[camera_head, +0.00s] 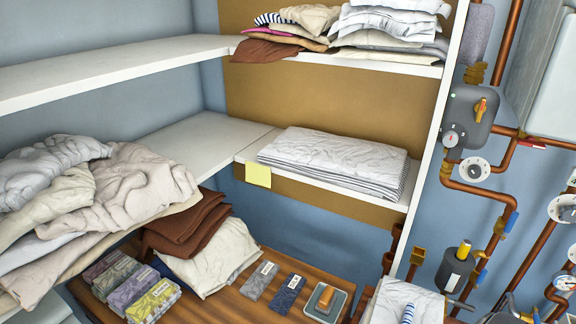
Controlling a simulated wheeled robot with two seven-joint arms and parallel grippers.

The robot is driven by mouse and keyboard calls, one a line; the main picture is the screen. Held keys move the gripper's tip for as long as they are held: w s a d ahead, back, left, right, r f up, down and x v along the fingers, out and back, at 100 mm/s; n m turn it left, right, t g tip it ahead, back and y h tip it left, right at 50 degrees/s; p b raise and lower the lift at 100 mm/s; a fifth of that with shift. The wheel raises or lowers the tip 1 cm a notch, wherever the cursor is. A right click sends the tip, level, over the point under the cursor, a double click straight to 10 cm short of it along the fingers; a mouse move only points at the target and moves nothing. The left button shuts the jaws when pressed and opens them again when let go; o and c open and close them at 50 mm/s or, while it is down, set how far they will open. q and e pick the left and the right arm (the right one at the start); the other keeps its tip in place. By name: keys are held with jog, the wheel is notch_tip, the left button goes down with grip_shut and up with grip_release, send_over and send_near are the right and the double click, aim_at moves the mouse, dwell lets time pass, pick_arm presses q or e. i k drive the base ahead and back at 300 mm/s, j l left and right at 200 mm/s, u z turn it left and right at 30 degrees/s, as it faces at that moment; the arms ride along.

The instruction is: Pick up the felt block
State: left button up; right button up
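A small brown-orange block (325,296) sits in a shallow grey tray (311,307) on the wooden table at the bottom of the head view. It looks like the felt block, but its material is too small to tell. Two flat labelled pieces, one grey (259,281) and one dark blue (287,295), lie to its left. Neither of my grippers shows in this view.
The wooden table (238,308) also bears folded brown and cream cloths (215,258) and several patterned packets (130,285). White shelves (200,132) with laundry overhang it. A white cloth (385,300) lies right of the tray. Copper pipes (505,240) and valves stand at right.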

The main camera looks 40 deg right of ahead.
aim_at(328, 299)
jog(key=z, duration=1.4)
